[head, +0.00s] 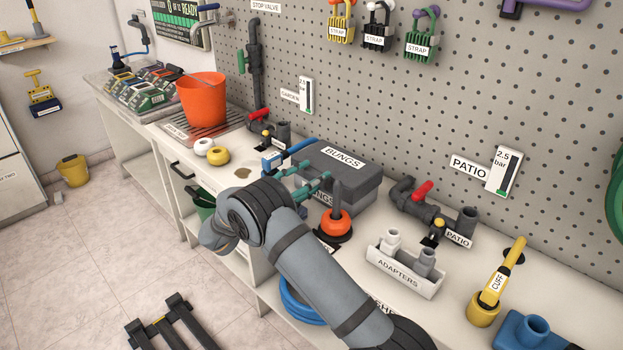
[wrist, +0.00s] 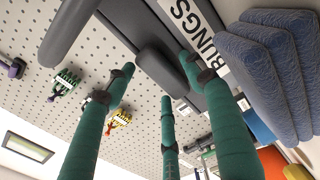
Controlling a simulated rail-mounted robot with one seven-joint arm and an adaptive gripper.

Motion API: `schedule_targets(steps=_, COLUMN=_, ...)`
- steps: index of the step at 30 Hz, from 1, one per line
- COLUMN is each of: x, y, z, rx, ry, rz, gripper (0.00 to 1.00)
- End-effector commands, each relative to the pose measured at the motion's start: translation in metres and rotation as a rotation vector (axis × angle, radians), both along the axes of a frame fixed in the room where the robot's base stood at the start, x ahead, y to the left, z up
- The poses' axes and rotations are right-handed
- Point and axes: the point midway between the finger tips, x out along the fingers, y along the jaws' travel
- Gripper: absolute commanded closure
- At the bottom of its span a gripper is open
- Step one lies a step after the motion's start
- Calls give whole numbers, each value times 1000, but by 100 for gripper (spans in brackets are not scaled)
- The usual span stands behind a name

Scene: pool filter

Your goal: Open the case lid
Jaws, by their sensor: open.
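The case is a dark grey box labelled BUNGS on the bench against the pegboard. Its lid (head: 343,158) looks shut in the head view. My gripper (head: 318,182) has teal fingers and is open at the left front of the case, with the fingertips close to its front face. I cannot tell whether they touch it. In the wrist view the fingers spread around a dark grey block on the case front (wrist: 162,72), with nothing held between them. The BUNGS label (wrist: 190,25) shows beside it. My arm and fingers hide part of the case's front.
An orange plunger (head: 335,222) with an upright grey handle stands just in front of the case. To the right are the adapters tray (head: 402,276), patio valve pipework (head: 430,210) and yellow cuff tool (head: 484,308). An orange bucket (head: 202,98) stands to the left. Blue textured pads (wrist: 262,75) fill the wrist view's right.

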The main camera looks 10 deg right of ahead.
Motion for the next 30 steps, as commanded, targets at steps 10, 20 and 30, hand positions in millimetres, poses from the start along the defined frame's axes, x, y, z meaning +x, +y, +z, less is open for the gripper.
schedule_targets(steps=10, x=2, y=-3, z=0, rx=0, ry=0, rz=0, gripper=47)
schedule_targets(steps=20, x=2, y=-3, z=0, rx=0, ry=0, rz=0, gripper=66)
schedule_targets(steps=30, x=2, y=-3, z=0, rx=0, ry=0, rz=0, gripper=86)
